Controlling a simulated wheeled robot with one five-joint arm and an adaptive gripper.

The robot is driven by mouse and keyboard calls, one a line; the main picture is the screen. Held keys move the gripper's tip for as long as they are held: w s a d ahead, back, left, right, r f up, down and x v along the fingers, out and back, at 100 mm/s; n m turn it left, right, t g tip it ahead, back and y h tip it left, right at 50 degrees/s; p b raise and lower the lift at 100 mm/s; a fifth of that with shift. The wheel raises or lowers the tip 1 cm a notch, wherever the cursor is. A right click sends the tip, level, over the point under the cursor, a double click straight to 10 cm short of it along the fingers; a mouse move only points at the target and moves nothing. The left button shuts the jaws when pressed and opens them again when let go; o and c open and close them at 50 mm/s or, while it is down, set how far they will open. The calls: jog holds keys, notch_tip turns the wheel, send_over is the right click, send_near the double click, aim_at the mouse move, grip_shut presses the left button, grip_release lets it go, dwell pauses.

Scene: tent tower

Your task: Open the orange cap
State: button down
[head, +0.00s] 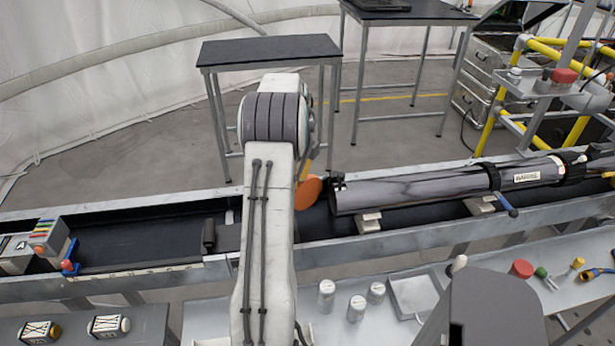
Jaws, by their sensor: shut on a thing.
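The orange cap (308,193) is a round disc at the open-looking left end of the long dark grey tube (410,188). It stands tilted and a little apart from the tube's end; its left part is hidden behind my arm. My gripper (304,168) is mostly hidden behind my arm's white link. Only a narrow orange sliver of it shows just above the cap. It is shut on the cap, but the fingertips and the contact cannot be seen. A small black fitting sits at the top of the tube's left end.
The tube lies on supports in a long metal trough (140,272). A blue-handled clamp (507,205) is at its right. A small dark table (268,50) stands behind. White canisters (326,296) and a red knob (522,269) are on the front bench. A coloured-button box (45,235) is left.

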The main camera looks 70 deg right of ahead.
jog(key=shift+w+d+m+p, duration=0.7)
jog(key=shift+w+m+p, duration=0.15)
jog(key=shift+m+p, duration=0.25)
jog(key=shift+w+d+m+p, duration=0.3)
jog(key=shift+d+m+p, duration=0.2)
jog(key=shift+m, duration=0.1)
jog(key=shift+w+d+m+p, duration=0.3)
jog(key=shift+d+m+p, duration=0.2)
jog(key=shift+m, duration=0.1)
jog(key=shift+f, duration=0.1)
jog(key=c, duration=1.1)
grip_release()
notch_tip(320, 180, up, 12)
